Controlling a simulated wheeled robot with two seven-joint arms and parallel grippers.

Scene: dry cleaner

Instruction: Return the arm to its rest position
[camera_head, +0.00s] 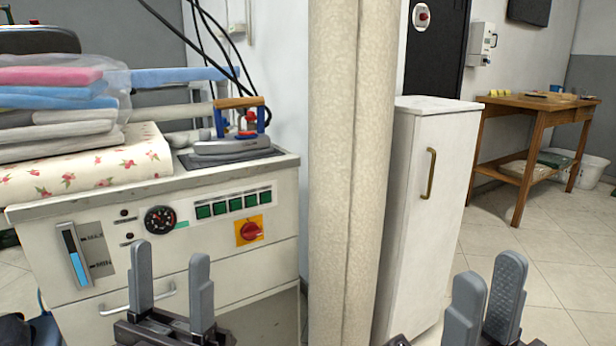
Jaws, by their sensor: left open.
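My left gripper (171,287) is at the lower left, its two grey fingers pointing up and spread apart with nothing between them. It appears in front of the white ironing station (90,262). My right gripper (486,305) is at the lower right, in front of the tiled floor. Its two grey fingers stand close side by side in this view, with a narrow gap near the tips and nothing seen between them. The lower parts of both grippers are cut off by the bottom edge.
The station carries an iron (233,145) and a stack of folded cloths (50,105). A beige column (348,170) stands mid-view, beside a white cabinet (432,200). A wooden table (540,105) is at the back right. Tiled floor (550,255) is clear at right.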

